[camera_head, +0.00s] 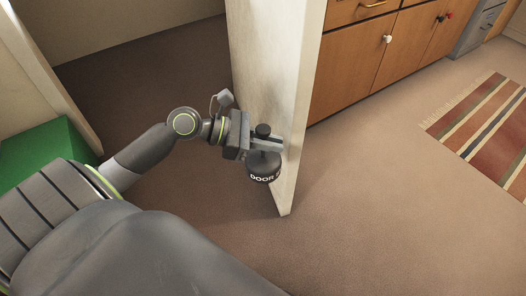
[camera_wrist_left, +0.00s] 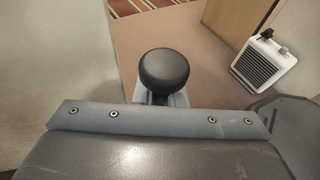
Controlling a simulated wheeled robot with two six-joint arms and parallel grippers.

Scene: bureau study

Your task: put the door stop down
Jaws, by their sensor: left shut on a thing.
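The door stop (camera_head: 264,168) is a dark round weight with white "DOOR" lettering and a knob on top. My left gripper (camera_head: 264,143) is shut on it just below the knob. It hangs beside the lower edge of the pale open door (camera_head: 282,90), apparently above the carpet; whether it touches the door I cannot tell. My right gripper is not in view.
Brown carpet (camera_head: 350,200) is clear in front of the door. Wooden cabinets (camera_head: 370,55) stand behind it, and a striped rug (camera_head: 490,130) lies at the right. A green box (camera_head: 45,150) is at the left. A white heater (camera_wrist_left: 264,64) shows in the left wrist view.

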